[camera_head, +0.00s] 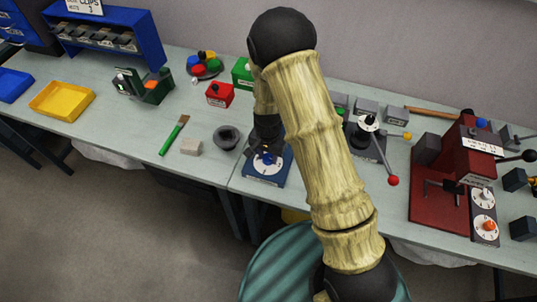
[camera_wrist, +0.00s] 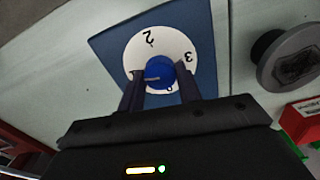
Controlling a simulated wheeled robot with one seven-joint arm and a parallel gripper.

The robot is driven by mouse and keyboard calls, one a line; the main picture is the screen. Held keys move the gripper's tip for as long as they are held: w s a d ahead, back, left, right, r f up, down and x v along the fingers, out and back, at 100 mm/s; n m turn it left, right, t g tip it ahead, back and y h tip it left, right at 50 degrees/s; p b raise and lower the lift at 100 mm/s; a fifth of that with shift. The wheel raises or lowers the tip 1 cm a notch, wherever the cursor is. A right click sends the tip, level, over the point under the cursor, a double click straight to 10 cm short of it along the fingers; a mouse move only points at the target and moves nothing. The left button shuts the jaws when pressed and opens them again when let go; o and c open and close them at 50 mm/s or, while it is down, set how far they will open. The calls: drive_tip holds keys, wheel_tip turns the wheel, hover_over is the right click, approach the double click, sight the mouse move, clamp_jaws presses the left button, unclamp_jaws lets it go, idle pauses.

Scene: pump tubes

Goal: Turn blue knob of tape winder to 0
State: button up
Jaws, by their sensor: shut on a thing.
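The blue knob (camera_wrist: 158,70) sits at the centre of a round white dial (camera_wrist: 138,54) on a dark blue plate (camera_wrist: 108,46). The knob also shows in the head view (camera_head: 267,159), on the plate (camera_head: 279,172) near the bench's front edge. In the wrist view, the dial's 2 and 3 are readable; a small mark below the knob, perhaps the 0, is partly hidden. A pale line on the knob points left in that view, away from the 2 and 3. My gripper (camera_wrist: 160,85) is shut on the knob, one finger on each side.
A lever device with a red ball (camera_head: 393,181) and a red press (camera_head: 437,190) stand to the right.

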drive_tip(key=n, duration=0.3)
drive_tip(key=shift+n, duration=0.3)
drive_tip(key=shift+n, duration=1.7)
drive_tip(key=shift+n, duration=1.7)
